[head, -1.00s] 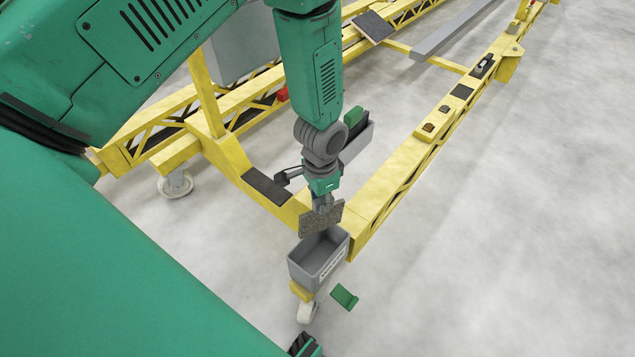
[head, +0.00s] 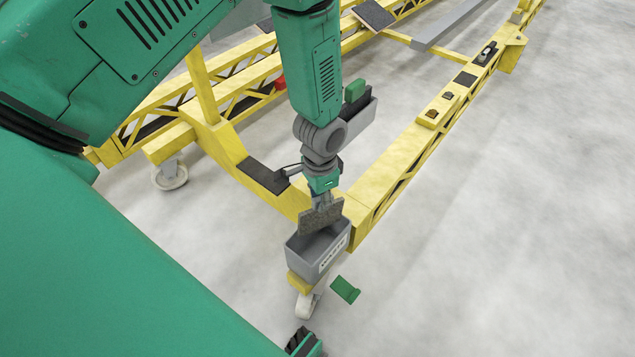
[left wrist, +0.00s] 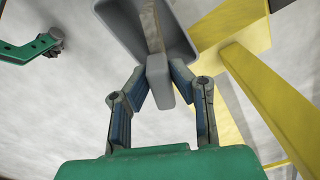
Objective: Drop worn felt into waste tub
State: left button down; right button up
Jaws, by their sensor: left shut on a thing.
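The worn felt (head: 321,218) is a grey speckled flat pad. My left gripper (head: 321,199) is shut on its upper edge and holds it tilted at the tub's opening. The waste tub (head: 333,261) is a grey open box with a label on its front, at the end of the yellow frame. The felt overlaps the tub's back rim in the head view; whether it touches is unclear. In the left wrist view the left gripper (left wrist: 160,88) points towards the grey tub (left wrist: 118,18), with a grey block between its fingertips. I cannot make out my right gripper.
A yellow trolley frame (head: 400,170) runs behind and right of the tub, with small parts on its beam. A second grey bin (head: 360,122) holding a green block stands behind the arm. A green piece (head: 345,290) shows right of the tub. Floor at right is clear.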

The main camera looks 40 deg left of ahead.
pick_arm(q)
jog(key=c, duration=1.3)
grip_release()
jog(key=shift+c, duration=0.2)
notch_tip(320, 180, up, 12)
jog(key=s+f+n+p, duration=0.2)
jog(key=s+p, duration=0.3)
jog(key=s, duration=0.6)
jog(key=s+a+f+n+p, duration=0.1)
jog(key=s+f+n+p, duration=0.1)
jog(key=s+p, duration=0.4)
jog(key=s, duration=0.5)
jog(key=shift+s+f+n+t, duration=0.25)
jog(key=shift+s+n+t, duration=0.05)
jog(key=shift+n, duration=0.1)
pick_arm(e)
notch_tip(320, 180, up, 11)
pick_arm(q)
jog(key=shift+f, duration=0.1)
jog(key=shift+c, duration=1)
pick_arm(e)
jog(key=shift+c, duration=0.7)
